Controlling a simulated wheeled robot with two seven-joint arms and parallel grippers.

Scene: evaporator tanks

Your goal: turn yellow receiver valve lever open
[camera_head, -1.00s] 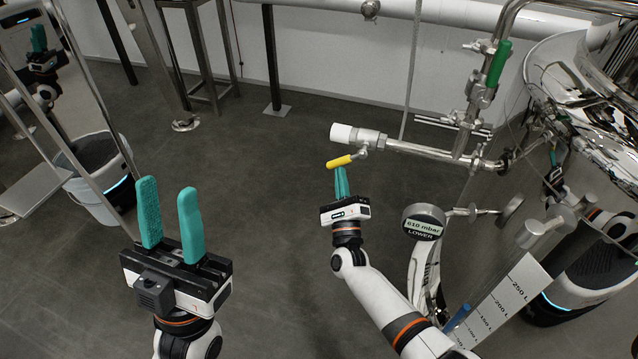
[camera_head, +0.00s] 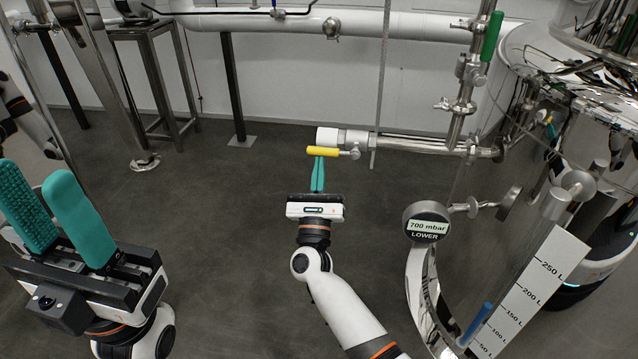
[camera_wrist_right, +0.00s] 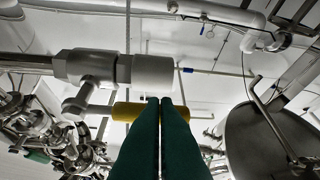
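The yellow lever (camera_head: 322,151) sticks out level to the left from the receiver valve (camera_head: 345,139) at the end of a steel pipe, below its white end piece. My right gripper (camera_head: 318,160) has its two green fingers together, pointing up at the lever. In the right wrist view the fingertips (camera_wrist_right: 167,100) overlap the middle of the yellow lever (camera_wrist_right: 124,111), which shows on both sides of them. The fingers are not around it; whether they touch it I cannot tell. My left gripper (camera_head: 55,190) is open and empty at the lower left, far from the valve.
A green-handled valve (camera_head: 491,37) stands on the vertical pipe to the right. A round gauge (camera_head: 427,222) reads 700 mbar. A shiny tank (camera_head: 560,60) and a white litre scale (camera_head: 530,290) fill the right side. The floor left of my right arm is clear.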

